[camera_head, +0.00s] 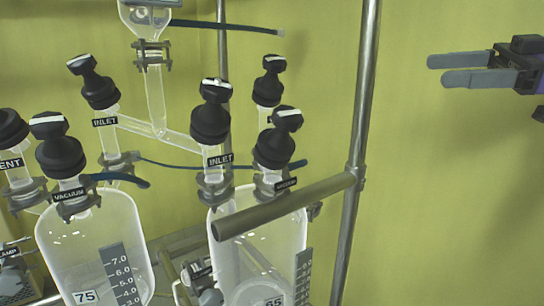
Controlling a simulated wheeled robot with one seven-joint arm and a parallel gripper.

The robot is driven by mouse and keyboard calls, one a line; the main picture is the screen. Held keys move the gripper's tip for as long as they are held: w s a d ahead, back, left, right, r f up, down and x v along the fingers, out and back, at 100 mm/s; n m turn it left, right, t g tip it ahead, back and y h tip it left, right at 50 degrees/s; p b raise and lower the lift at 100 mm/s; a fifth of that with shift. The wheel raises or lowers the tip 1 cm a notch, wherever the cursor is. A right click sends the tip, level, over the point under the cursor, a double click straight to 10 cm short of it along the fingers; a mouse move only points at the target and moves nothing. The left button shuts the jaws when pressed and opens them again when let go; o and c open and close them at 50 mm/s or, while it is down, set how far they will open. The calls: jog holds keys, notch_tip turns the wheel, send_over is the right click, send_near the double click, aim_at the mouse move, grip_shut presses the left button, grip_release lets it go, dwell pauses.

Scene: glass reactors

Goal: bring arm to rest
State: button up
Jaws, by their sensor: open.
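My gripper (462,70) is at the upper right of the head view, in front of the yellow-green wall. Its two grey fingers point left and nothing is between them. The jaws are open. It is held in clear space, apart from the glassware and the metal frame. Only the end of my arm shows, cut off by the right edge.
Two glass reactors, labelled 75 (85,240) and 65 (262,262), stand at the left and centre with black-capped valves. A vertical metal post (360,130) and a horizontal bar (290,204) stand between them and my gripper. The right side is free.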

jog(key=w+d+f+m+t+h, duration=0.6)
jog(key=w+f+m+t, duration=0.3)
jog(key=w+m+t, duration=0.3)
jog(key=s+d+f+m+t+h, duration=0.1)
jog(key=s+f+m+h, duration=0.2)
jog(key=f, duration=0.5)
jog(key=s+f+m+t+h, duration=0.1)
jog(key=f+m+h, duration=0.25)
jog(key=f, duration=0.45)
jog(key=s+d+f+m+t+h, duration=0.1)
jog(key=s+f+m+h, duration=0.2)
jog(key=f, duration=0.4)
jog(key=s+a+f+m+h, duration=0.1)
jog(key=s+a+f+h, duration=0.15)
jog(key=s+f, duration=0.45)
jog(key=s+a+f+m+h, duration=0.1)
jog(key=s+a+f+h, duration=0.2)
jog(key=s, duration=0.6)
jog(key=s+a+f+n+g+y, duration=0.1)
jog(key=s+a, duration=0.3)
jog(key=s, duration=0.7)
jog(key=s+a+f+n+g+y, duration=0.2)
jog(key=s+a+f, duration=0.1)
jog(key=s, duration=0.8)
jog(key=s+a+f+n+g+y, duration=0.1)
jog(key=s+a+f, duration=0.3)
jog(key=s, duration=0.7)
jog(key=shift+s+a+n+g+y, duration=0.3)
jog(key=shift+s+n+g+y, duration=0.1)
jog(key=shift+n, duration=0.25)
